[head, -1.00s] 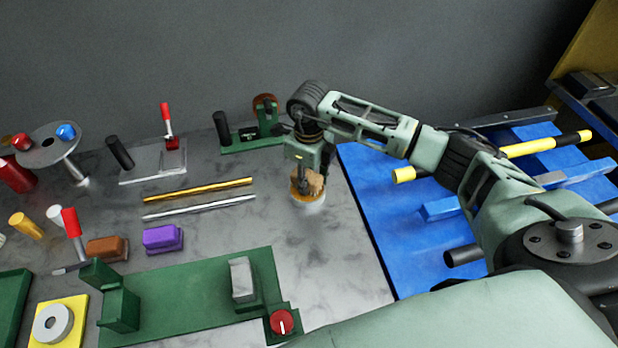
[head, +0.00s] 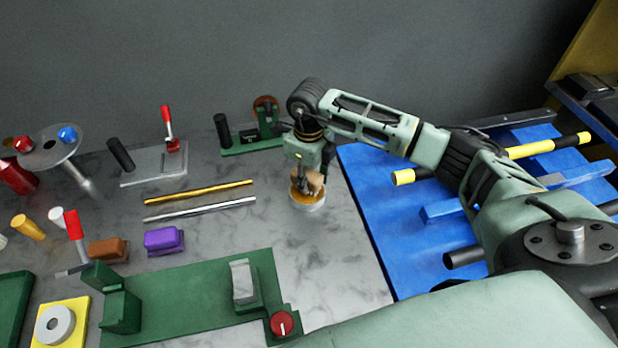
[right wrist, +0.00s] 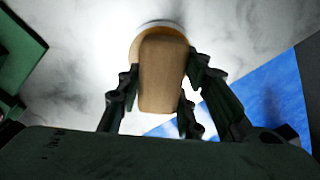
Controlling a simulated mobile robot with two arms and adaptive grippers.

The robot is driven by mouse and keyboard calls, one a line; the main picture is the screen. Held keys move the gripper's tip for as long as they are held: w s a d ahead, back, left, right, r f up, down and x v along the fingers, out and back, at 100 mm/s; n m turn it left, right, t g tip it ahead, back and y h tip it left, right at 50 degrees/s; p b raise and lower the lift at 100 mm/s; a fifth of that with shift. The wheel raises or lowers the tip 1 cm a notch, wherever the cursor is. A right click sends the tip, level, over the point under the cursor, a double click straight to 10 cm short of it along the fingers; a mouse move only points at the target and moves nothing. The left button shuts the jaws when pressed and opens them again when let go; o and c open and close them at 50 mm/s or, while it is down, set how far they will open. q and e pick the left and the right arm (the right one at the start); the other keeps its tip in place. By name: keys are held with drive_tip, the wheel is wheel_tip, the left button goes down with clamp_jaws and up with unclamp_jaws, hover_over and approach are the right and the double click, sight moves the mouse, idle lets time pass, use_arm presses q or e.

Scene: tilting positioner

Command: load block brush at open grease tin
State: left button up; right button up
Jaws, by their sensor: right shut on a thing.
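The open grease tin (head: 308,206) is a low round tin with amber grease inside, standing on the grey marbled table. My right gripper (head: 308,184) points down over it, shut on the tan block brush (head: 316,182). In the right wrist view the brush (right wrist: 162,75) sits between both fingers of the gripper (right wrist: 160,95), with the tin's rim (right wrist: 160,24) behind its far end. The brush's lower end is at the tin's opening; whether it touches the grease is hidden. My left gripper is not in view.
A blue mat (head: 370,215) with yellow-black bars lies right of the tin. A gold rod (head: 198,193) and a silver rod (head: 200,209) lie to its left. A purple block (head: 163,240) and a green fixture (head: 190,297) are nearer. Bare table surrounds the tin.

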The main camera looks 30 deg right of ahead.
sight(309, 174)
drive_tip(key=shift+r+p, duration=1.4)
drive_tip(key=shift+r, duration=1.45)
